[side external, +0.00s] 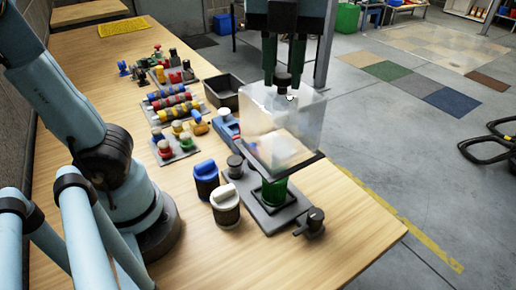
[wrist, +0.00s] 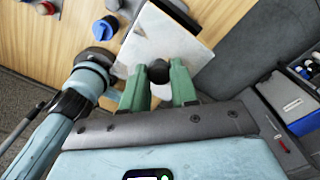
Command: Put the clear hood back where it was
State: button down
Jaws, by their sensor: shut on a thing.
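The clear hood (side external: 270,122) is a translucent box with a dark bottom rim and a dark knob on top. My gripper (side external: 284,72) is shut on that knob and holds the hood up, slightly tilted in the picture. In the wrist view, the green fingers of my gripper (wrist: 158,80) close on the dark knob, with the pale hood top (wrist: 150,38) beyond. Below the hood in the side view is a grey base plate (side external: 235,190) with a green cylinder (side external: 274,192) standing on it. The hood's lower edge overlaps the cylinder's top in the picture; I cannot tell the gap.
A blue-capped jar (side external: 206,178) and a white-capped jar (side external: 225,205) stand left of the plate. A black clamp-like part (side external: 312,222) sits at its front right. A black bin (side external: 222,90) and coloured parts lie behind. The front right tabletop (side external: 365,225) is clear.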

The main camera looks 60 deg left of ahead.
jog(key=s+d, duration=1.1)
jog(key=s, duration=0.2)
notch_tip(320, 180, down, 14)
jog(key=shift+s+f, duration=0.25)
jog(key=shift+s, duration=0.05)
jog(key=shift+f, duration=1.15)
dwell(1.1)
jog(key=c, duration=0.8)
grip_release()
